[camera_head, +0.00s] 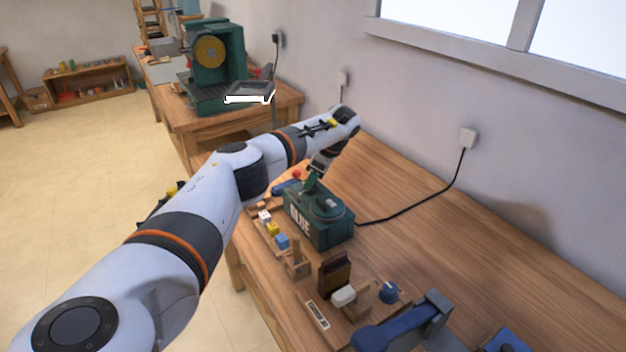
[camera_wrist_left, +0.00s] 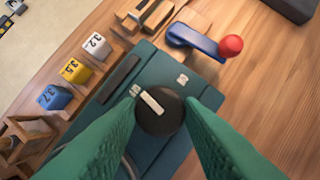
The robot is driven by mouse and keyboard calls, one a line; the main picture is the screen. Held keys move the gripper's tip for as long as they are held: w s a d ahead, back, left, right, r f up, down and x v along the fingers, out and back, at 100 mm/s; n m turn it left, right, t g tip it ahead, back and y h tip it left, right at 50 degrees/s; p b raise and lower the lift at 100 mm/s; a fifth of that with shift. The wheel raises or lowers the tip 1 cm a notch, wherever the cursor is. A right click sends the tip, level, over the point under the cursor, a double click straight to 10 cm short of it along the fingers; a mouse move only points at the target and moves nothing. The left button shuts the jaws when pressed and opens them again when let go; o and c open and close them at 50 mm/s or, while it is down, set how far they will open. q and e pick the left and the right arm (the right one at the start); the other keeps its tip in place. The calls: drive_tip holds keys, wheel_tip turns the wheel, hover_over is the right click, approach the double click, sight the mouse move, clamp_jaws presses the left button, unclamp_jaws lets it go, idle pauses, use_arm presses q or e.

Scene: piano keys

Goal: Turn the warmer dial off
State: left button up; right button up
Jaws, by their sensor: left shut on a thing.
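The green glue warmer (camera_head: 318,232), a box with "GLUE" on its front, stands on the wooden bench. Its dial (camera_wrist_left: 158,122) is a dark round knob with a pale pointer bar. In the left wrist view the bar slants toward the upper left, near a small white label (camera_wrist_left: 134,90). A second white label (camera_wrist_left: 182,80) is above and to the right; I cannot read either one. My left gripper (camera_wrist_left: 160,108), with green fingers, is shut on the dial from both sides. In the head view the left gripper (camera_head: 312,184) is at the warmer's far end, and the dial is hidden.
White, yellow and blue numbered blocks (camera_wrist_left: 73,71) stand along the warmer's front side. A blue lever with a red knob (camera_wrist_left: 231,45) is just beyond it. A black cord (camera_head: 410,212) runs to the wall outlet. The bench right of the warmer is clear toward the wall.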

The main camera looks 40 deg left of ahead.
use_arm(q)
drive_tip(key=shift+w+a+n+b, duration=0.1)
drive_tip(key=shift+n+b, duration=0.25)
drive_tip(key=shift+n, duration=0.45)
drive_tip(key=shift+r+g, duration=0.1)
drive_tip(key=shift+g, duration=0.2)
drive_tip(key=o, duration=1)
drive_tip(key=shift+c, duration=0.2)
drive_tip(key=b+v, duration=0.1)
drive_tip(key=v, duration=1.1)
drive_tip(key=shift+a, duration=0.15)
